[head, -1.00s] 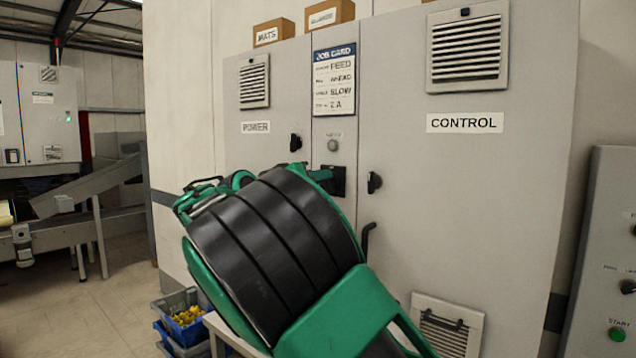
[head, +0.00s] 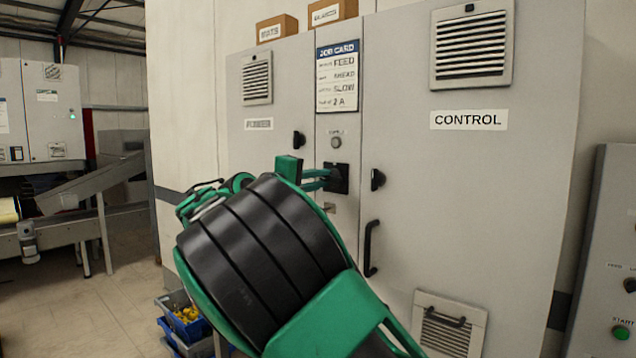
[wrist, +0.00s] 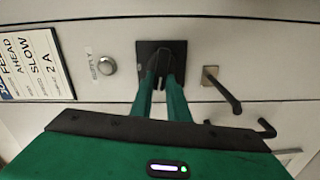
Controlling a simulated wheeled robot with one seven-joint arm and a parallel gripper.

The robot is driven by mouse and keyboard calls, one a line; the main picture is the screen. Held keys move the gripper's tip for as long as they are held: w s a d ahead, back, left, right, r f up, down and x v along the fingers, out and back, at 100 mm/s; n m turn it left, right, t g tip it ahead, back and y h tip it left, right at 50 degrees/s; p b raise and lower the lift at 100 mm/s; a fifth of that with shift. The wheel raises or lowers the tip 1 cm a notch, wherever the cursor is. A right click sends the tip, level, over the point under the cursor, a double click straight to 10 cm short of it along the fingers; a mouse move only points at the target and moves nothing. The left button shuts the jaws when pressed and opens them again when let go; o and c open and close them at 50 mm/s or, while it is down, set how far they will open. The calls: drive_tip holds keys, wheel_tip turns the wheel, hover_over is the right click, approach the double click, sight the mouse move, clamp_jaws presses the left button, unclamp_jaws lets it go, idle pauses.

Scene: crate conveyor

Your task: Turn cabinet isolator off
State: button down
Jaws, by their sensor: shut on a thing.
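The cabinet isolator is a black switch (head: 341,178) on the narrow panel between the two grey cabinet doors, below the supply lamp (head: 336,142). In the wrist view the isolator's black square plate (wrist: 178,47) shows with the lamp (wrist: 106,66) to its left. My gripper (head: 327,178) reaches it from the left in the head view. Its green fingers (wrist: 162,84) are shut on the isolator's dark handle. The fingers cover part of the handle, so its exact angle is hard to tell.
The CONTROL door (head: 467,200) has a black knob (head: 377,179) and a pull handle (head: 371,248) close to the right of the isolator. A job card (head: 337,80) hangs above. Blue crates (head: 172,304) stand on the floor at lower left.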

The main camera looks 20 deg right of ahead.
drive_tip(key=shift+w+a+f+n, duration=0.15)
drive_tip(key=shift+a+n, duration=0.15)
drive_tip(key=shift+n, duration=0.5)
drive_tip(key=shift+f, duration=0.1)
drive_tip(key=c, duration=1.7)
unclamp_jaws()
drive_tip(key=shift+d, duration=0.1)
drive_tip(key=v, duration=1)
drive_tip(key=shift+a, duration=0.3)
drive_tip(key=shift+s, duration=0.2)
